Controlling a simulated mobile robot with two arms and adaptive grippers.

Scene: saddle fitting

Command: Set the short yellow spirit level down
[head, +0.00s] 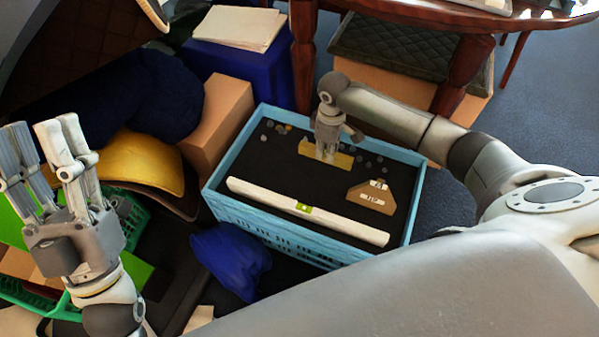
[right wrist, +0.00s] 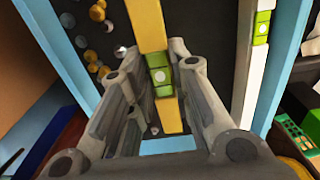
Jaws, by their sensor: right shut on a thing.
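The short yellow spirit level (head: 312,152) is at the far part of the blue crate (head: 265,232), low over its black inside. In the right wrist view the yellow level (right wrist: 147,25) runs between the fingers, with its green vial block (right wrist: 160,75) between them. My right gripper (head: 326,153) points down and is shut on the level; its fingers (right wrist: 160,85) stand on both sides of it. I cannot tell whether the level touches the black surface. My left gripper (head: 40,132) is raised at the left, its fingers apart and empty.
A long white level (head: 260,194) lies along the crate's near side. A brown piece with white fittings (head: 371,196) lies at the right. Several small round bits (head: 374,166) are scattered near the gripper. A cardboard box (head: 218,120) and dark blue cloth (head: 232,258) flank the crate.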

